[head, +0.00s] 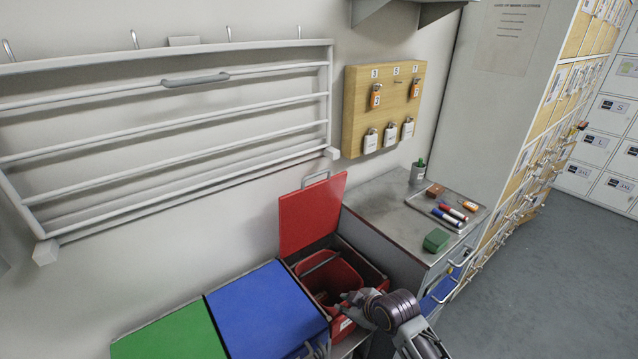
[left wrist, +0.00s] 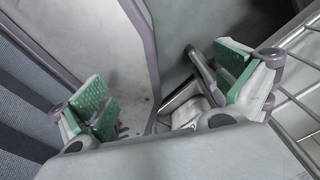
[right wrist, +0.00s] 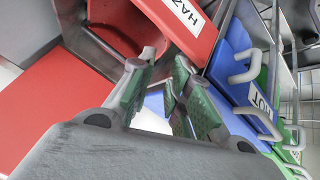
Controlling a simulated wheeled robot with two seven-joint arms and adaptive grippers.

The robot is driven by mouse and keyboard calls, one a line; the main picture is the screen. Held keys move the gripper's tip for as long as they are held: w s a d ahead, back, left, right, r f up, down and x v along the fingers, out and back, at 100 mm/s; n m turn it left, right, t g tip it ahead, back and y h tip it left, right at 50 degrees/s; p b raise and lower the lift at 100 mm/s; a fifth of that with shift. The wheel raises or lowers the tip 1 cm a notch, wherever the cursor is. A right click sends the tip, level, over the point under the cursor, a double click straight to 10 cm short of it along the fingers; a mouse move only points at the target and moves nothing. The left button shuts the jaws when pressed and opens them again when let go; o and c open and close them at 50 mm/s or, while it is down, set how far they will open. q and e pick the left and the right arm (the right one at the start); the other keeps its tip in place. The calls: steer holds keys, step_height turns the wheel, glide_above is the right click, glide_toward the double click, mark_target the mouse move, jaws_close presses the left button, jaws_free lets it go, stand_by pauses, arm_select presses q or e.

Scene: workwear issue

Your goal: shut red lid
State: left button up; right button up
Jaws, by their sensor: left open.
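The red lid (head: 312,215) stands open and upright at the back of the red bin (head: 342,333), against the wall. A grey wire handle shows at its top edge. My right gripper (head: 352,299) is over the bin's front right part, below the lid. In the right wrist view my right gripper (right wrist: 163,75) has a narrow gap between its green pads, with nothing seen held. The red lid (right wrist: 60,100) seems to fill the left there, and the red bin (right wrist: 180,22) with its label shows at the top. My left gripper (left wrist: 165,85) is open and empty, outside the head view.
The blue lid (head: 265,310) and green lid (head: 170,340) lie shut left of the red bin. A metal cabinet top (head: 385,195) with a tray of markers (head: 450,214) and a green block (head: 436,240) stands right. A rack (head: 170,125) hangs on the wall.

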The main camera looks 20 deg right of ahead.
steer(key=w+d+r+n+t+y, duration=0.1)
steer(key=w+r+n+t, duration=0.15)
steer(key=w+r, duration=0.35)
steer(key=w+r+n+t+y, duration=0.15)
steer(key=w+r+n, duration=0.25)
steer(key=r, duration=0.4)
steer(key=n+t+y, duration=0.1)
steer(key=n+t, duration=0.4)
steer(key=n, duration=0.1)
glide_toward(318, 175)
steer(key=v, duration=0.3)
arm_select(q)
steer(key=shift+f, duration=0.15)
arm_select(e)
steer(key=shift+d+r, duration=0.15)
steer(key=shift+w, duration=0.15)
steer(key=shift+p+x, duration=0.65)
steer(key=shift+x, duration=2.9)
arm_select(q)
steer(key=shift+s+d+r+p, duration=0.25)
steer(key=shift+d+r, duration=0.2)
steer(key=shift+r, duration=0.25)
steer(key=shift+s+d+r+p, duration=0.1)
steer(key=shift+d+r+p, duration=0.3)
steer(key=shift+r, duration=0.3)
arm_select(e)
steer(key=shift+x, duration=3.25)
